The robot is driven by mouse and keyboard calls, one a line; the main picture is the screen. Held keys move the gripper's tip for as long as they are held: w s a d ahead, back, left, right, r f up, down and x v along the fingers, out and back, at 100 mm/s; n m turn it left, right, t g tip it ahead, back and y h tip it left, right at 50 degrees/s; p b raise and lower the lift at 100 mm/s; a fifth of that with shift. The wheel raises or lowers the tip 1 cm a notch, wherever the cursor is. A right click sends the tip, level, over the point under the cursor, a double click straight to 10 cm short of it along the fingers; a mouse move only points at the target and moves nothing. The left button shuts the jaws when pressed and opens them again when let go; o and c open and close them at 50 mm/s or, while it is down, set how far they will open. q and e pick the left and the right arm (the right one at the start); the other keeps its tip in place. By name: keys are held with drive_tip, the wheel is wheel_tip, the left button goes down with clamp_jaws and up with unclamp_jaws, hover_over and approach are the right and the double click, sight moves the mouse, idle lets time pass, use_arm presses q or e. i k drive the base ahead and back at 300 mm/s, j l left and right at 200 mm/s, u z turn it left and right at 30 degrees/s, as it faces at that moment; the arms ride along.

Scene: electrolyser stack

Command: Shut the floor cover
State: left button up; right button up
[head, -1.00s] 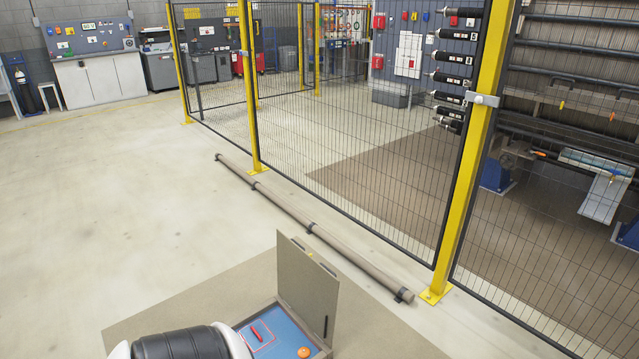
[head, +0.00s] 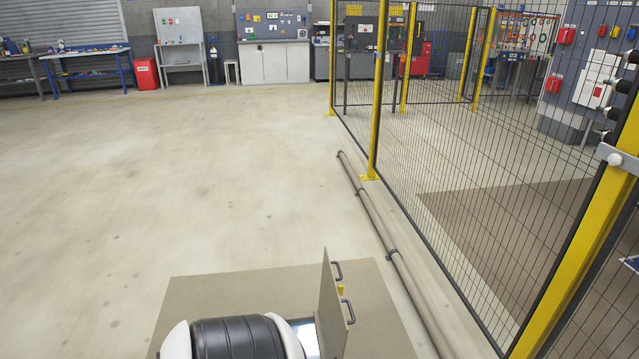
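The floor cover (head: 331,305) is a beige-grey panel standing upright, seen nearly edge-on at the bottom centre of the head view. Two dark handles and a small yellow part show on its right-hand face. It stands open beside a floor opening (head: 308,338), of which only a pale blue sliver shows; the rest is hidden behind a black and white part of my own body. Neither my left nor my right gripper is in view.
A beige mat or floor patch (head: 215,290) surrounds the opening. A pipe (head: 400,268) lies along the foot of the yellow-posted mesh fence (head: 480,190) on the right. The floor to the left is wide and clear. Workbenches (head: 85,65) and cabinets (head: 275,62) stand along the far wall.

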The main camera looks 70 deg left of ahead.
sight(333, 323)
drive_tip(key=i+u, duration=0.25)
drive_tip(key=u, duration=0.2)
drive_tip(key=i+u, duration=0.25)
drive_tip(key=u, duration=0.2)
drive_tip(key=i+l+u, duration=0.1)
drive_tip(key=u, duration=0.35)
drive_tip(key=i+l+u, duration=0.25)
drive_tip(key=u, duration=0.2)
drive_tip(key=i+l+u, duration=0.25)
drive_tip(key=u, duration=0.2)
drive_tip(key=i+l+u, duration=0.45)
drive_tip(key=u, duration=0.2)
drive_tip(key=i+l+u, duration=0.1)
drive_tip(key=l+u, duration=0.25)
drive_tip(key=i+l+u, duration=0.1)
drive_tip(key=l+u, duration=0.2)
drive_tip(key=l, duration=0.2)
